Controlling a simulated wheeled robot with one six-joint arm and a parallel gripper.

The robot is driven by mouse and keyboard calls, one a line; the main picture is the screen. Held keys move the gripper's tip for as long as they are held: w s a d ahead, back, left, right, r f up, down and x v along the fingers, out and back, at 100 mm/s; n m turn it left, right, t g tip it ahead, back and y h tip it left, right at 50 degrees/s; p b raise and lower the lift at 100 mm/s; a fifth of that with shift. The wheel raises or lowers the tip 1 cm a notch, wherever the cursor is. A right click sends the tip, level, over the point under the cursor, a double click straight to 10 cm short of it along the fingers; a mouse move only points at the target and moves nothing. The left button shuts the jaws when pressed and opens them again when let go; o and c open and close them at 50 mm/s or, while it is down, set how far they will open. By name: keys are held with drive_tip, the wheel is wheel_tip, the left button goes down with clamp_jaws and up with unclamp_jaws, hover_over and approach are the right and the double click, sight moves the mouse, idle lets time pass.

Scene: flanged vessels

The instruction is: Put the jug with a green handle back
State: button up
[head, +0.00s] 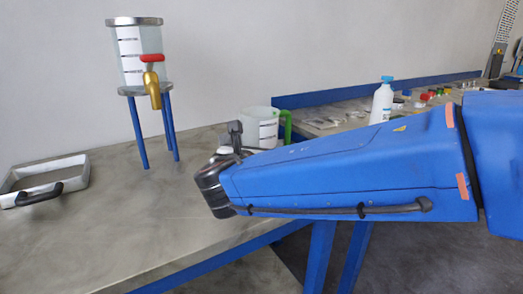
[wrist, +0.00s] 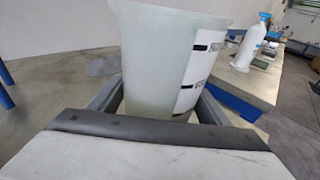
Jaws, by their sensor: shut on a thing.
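The jug with the green handle (head: 263,128) is a pale, translucent vessel with white label marks. In the head view it stands upright just beyond the end of my arm, its green handle (head: 286,122) on the right side. In the wrist view the jug (wrist: 165,60) fills the middle, between the two fingers of my gripper (wrist: 160,108), which is shut on its body. My arm hides the jug's lower part in the head view, so I cannot tell whether its base touches the table.
A clear dispenser tank (head: 133,68) with a red-handled brass tap stands on blue legs. A metal tray (head: 78,170) with a black handle lies at left. A white bottle (head: 382,103) and small items occupy the bench at right. The front tabletop (head: 130,225) is clear.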

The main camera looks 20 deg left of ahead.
drive_tip(key=shift+f, duration=0.75)
drive_tip(key=shift+f, duration=0.15)
drive_tip(key=o, duration=1.8)
drive_tip(key=shift+o, duration=0.2)
drive_tip(key=shift+s+r, duration=0.2)
drive_tip(key=s, duration=0.3)
drive_tip(key=s+r, duration=0.1)
drive_tip(key=s, duration=0.7)
drive_tip(key=shift+s+d+r, duration=0.25)
drive_tip(key=shift+d+r, duration=0.05)
drive_tip(key=shift+d, duration=0.1)
